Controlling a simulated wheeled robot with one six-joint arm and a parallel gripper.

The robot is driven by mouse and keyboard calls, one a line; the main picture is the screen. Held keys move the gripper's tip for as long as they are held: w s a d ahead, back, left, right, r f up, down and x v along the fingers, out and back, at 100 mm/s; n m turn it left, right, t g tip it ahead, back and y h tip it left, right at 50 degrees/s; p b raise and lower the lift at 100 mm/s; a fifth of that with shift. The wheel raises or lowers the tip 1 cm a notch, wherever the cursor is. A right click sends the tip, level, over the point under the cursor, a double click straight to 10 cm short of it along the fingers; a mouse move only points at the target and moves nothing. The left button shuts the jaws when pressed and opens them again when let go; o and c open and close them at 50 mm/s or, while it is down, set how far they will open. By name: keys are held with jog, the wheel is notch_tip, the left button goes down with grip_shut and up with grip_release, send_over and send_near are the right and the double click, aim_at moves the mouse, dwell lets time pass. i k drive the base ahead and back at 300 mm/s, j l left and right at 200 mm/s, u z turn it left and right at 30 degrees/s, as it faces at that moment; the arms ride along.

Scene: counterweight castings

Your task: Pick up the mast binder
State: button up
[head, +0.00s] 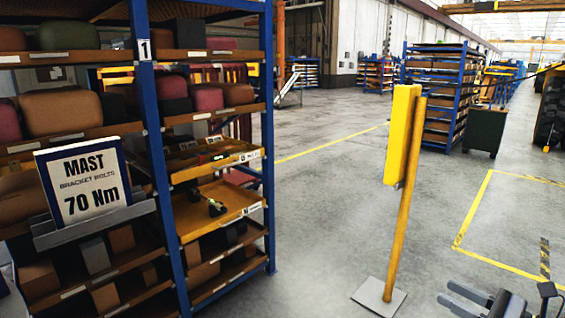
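The mast binder (82,185) is a white panel with a dark border, reading "MAST BRACKET BOLTS 70 Nm". It stands leaning a little in a grey holder (95,228) at the front of the shelving on the left. My gripper (446,292) is at the bottom right corner, partly cut off by the frame edge. Its two grey fingers are apart with nothing between them. It is far to the right of the binder, with the yellow post between them in the picture.
Blue-framed shelving (146,110) with several cushions and boxes fills the left. A yellow post (402,140) on a flat grey base (379,298) stands mid-floor. Open concrete floor (310,200) lies between shelving and post. A dark cabinet (485,130) and more racks stand behind.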

aim_at(81, 182)
jog(key=i+u, duration=0.35)
jog(key=i+l+u, duration=0.2)
jog(key=i+u, duration=0.15)
jog(key=i, duration=0.15)
jog(key=i+l+u, duration=0.4)
jog(key=i+u, duration=0.35)
jog(key=i+l+u, duration=0.25)
jog(key=u, duration=0.2)
jog(key=i+l+u, duration=0.65)
jog(key=l+u, duration=0.3)
jog(key=i+l+u, duration=0.15)
jog(key=l, duration=0.15)
jog(key=i+l+u, duration=0.2)
jog(key=l, duration=0.15)
jog(key=k, duration=0.1)
